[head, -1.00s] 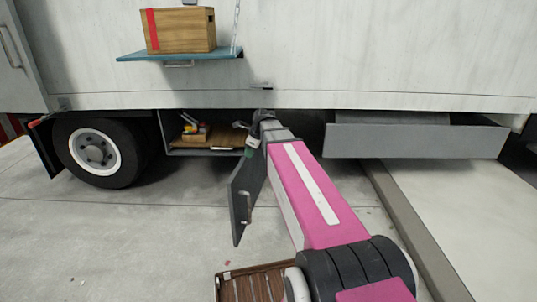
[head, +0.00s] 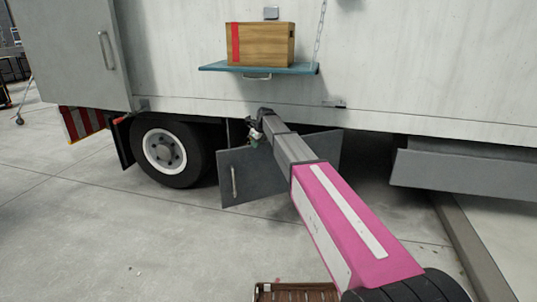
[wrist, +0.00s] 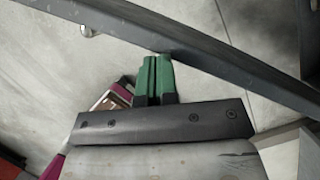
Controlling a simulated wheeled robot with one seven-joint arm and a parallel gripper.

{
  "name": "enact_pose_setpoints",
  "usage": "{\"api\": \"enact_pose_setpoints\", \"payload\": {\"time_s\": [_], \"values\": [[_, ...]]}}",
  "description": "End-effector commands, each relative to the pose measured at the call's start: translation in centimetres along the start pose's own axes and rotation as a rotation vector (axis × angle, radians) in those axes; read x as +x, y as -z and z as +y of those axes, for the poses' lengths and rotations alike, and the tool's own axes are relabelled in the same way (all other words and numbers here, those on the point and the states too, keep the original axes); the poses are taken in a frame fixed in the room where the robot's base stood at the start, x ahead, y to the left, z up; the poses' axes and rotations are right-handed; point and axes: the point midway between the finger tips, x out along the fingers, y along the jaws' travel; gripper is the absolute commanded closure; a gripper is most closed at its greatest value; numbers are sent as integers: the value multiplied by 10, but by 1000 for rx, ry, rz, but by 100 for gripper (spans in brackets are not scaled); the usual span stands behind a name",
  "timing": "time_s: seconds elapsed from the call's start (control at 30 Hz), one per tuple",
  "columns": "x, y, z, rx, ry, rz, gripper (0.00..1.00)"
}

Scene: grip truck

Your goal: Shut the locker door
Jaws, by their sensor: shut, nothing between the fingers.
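The locker door (head: 258,180) is a dark grey panel under the truck body, right of the wheel. It stands partly swung out and hides most of the locker opening. Its bar handle (head: 234,182) is near the left edge. My gripper (head: 254,137) is shut and empty at the door's top edge, partly hidden by my arm. In the wrist view, the green fingertips (wrist: 154,58) are together and at the edge of the dark door (wrist: 215,55); I cannot tell whether they touch. The handle (wrist: 88,31) shows beyond the edge.
A truck wheel (head: 165,152) is left of the door. Above, a blue shelf (head: 215,67) holds a wooden box (head: 265,45). A grey side panel (head: 465,174) hangs at right. A brown slatted crate (head: 290,292) is near me.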

Motion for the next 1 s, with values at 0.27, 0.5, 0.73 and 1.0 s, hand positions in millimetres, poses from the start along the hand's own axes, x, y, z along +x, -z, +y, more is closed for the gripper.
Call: {"api": "enact_pose_setpoints", "payload": {"time_s": [0.27, 0.5, 0.73, 1.0], "values": [[43, -106, -84, 1, 0, 0, 100], [65, -163, -150, 1, 0, 0, 100], [77, -192, -195, 0, -1, 0, 100], [82, -204, -220, 1, -1, 0, 100]]}}
